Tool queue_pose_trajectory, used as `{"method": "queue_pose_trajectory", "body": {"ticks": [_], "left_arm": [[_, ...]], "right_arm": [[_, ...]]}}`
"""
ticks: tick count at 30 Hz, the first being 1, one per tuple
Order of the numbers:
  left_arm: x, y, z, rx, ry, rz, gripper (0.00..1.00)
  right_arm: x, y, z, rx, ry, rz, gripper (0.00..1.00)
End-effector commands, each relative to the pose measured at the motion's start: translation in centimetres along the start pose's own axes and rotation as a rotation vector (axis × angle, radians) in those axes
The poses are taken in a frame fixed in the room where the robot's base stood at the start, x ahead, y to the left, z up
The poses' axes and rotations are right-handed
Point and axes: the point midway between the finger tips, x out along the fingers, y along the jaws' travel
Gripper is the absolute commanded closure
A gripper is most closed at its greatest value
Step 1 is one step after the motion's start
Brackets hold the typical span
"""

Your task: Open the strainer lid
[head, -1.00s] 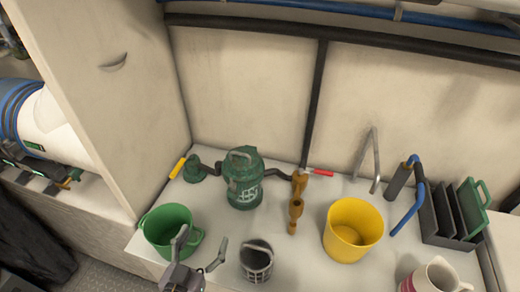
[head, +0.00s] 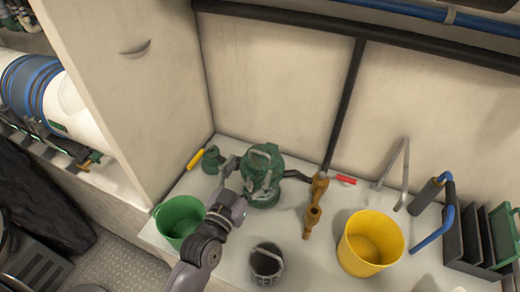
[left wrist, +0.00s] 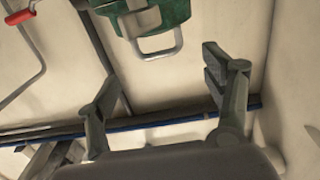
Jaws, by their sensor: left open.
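The green strainer (head: 264,188) stands upright on the counter by the back wall, with pipes on both sides. Its lid (head: 264,152) is on top and appears shut, with a metal handle. In the left wrist view the green strainer (left wrist: 172,14) is at the top edge, and its metal loop handle (left wrist: 163,52) points between my fingers. My left gripper (head: 238,180) is open and empty at the strainer's left front, partly covering it. It also shows open in the left wrist view (left wrist: 158,75), apart from the handle. My right gripper is not in view.
A green bucket (head: 180,222) stands left of my arm, and a dark basket (head: 266,264) in front of the strainer. A brass valve (head: 313,212) with a red handle and a yellow bucket (head: 370,244) are to the right. Wall and cabinet (head: 125,90) bound the back and left.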

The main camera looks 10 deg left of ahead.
Motion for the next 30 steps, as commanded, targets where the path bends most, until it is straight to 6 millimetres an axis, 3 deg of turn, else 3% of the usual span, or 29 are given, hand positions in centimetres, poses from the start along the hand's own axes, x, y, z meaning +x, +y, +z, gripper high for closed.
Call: {"method": "queue_pose_trajectory", "body": {"ticks": [6,12,23,30], "left_arm": [[4.4,0.0,-0.2,-0.001,0.001,0.000,0.26],[6.6,0.0,-0.1,0.000,0.000,0.001,0.26],[7.1,0.0,0.1,0.000,-0.001,0.001,0.26],[7.0,0.0,0.0,0.000,-0.001,0.001,0.41]], "right_arm": [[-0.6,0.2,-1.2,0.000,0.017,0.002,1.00],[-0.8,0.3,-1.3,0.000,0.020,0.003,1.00],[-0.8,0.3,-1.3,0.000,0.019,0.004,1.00],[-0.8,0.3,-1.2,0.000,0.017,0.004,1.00]]}}
